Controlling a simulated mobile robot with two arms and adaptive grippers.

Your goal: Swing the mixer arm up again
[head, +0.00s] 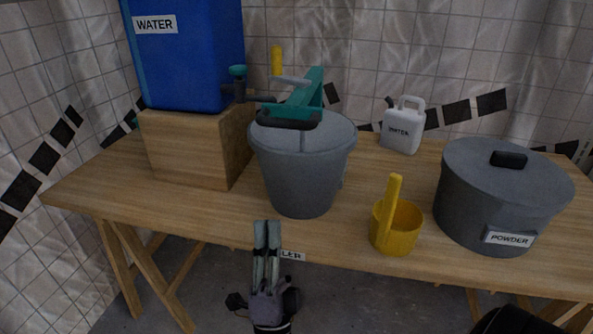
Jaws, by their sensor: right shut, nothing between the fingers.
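The teal mixer arm (297,105) lies low across the top of a grey bucket (303,178), with its raised end at the back. A grey crank with an upright yellow handle (277,60) is beside it. The bucket's top looks covered by a grey lid (325,132). My right gripper (267,224) is in front of the table's front edge, below the bucket in the picture. Its fingers are together, empty and apart from the mixer arm. My left gripper is not in view.
A blue water tank (187,65) stands on a wooden block (185,145) at left, its tap close to the mixer arm. A yellow scoop (398,232), a white water jug (402,128) and a grey powder pot (500,195) stand at right on the wooden table (95,195).

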